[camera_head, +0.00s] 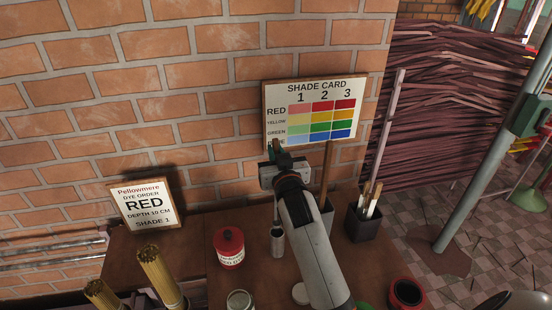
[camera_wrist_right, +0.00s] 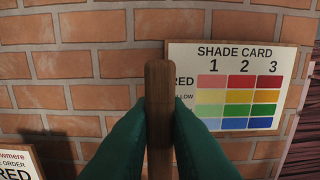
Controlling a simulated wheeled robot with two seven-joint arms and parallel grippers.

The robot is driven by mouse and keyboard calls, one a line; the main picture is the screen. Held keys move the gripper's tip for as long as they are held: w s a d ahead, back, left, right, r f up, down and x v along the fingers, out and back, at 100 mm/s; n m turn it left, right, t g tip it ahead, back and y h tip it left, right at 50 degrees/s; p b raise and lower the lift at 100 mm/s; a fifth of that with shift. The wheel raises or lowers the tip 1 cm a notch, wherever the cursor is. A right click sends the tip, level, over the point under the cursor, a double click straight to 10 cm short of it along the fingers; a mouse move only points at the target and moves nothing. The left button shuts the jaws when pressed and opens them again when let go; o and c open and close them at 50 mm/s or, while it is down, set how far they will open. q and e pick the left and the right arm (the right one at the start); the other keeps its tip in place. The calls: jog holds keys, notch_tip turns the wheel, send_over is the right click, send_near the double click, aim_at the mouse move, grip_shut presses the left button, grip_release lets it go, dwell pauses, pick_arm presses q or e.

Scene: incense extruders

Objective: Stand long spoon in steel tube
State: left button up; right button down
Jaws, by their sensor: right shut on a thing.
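My right gripper (camera_head: 276,150) is raised in front of the brick wall, by the lower left of the shade card. It is shut on an upright wooden handle, which I take to be the long spoon (camera_wrist_right: 159,95); its top stands between the green fingers in the wrist view. In the head view a thin shaft runs down below the gripper to the mouth of a small steel tube (camera_head: 278,245) on the bench. I cannot tell whether its lower end is inside the tube or just above it. My left gripper is not in view.
A red lidded tin (camera_head: 229,248) stands left of the tube. A dark pot (camera_head: 362,224) with sticks and another container (camera_head: 328,217) holding a tall wooden stick stand right. Bundled incense sticks (camera_head: 160,277) are at front left. The shade card (camera_head: 312,112) leans behind.

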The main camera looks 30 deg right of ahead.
jog(key=shift+f, duration=0.7)
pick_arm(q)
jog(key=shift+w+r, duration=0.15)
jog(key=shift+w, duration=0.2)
